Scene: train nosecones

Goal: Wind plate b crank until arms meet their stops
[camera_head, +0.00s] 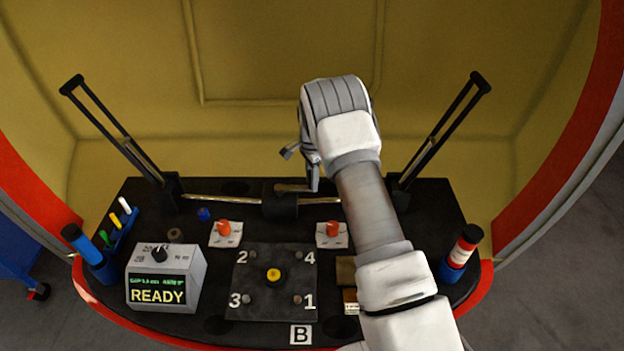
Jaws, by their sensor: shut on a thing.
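Plate B is the black deck (400,300) with a "B" label (301,335) at its front edge. A left arm (115,130) and a right arm (440,130), both black slotted bars, rise from its back corners and lean outward. A metal shaft (225,198) runs between their feet through a black central block (280,205). The crank (290,187) is a short metal bar at that block. My gripper (312,184) reaches down at the crank's right end and is shut on it. The grip itself is partly hidden by my gripper's body. I cannot tell whether the arms touch any stops.
A "READY" display box (165,275), a numbered square plate (245,258) with a yellow centre, and two red knobs (223,227) (333,228) stand in front. Blue (85,245) and red-white (465,247) cylinders stand at the sides. A yellow wall (240,130) rises behind.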

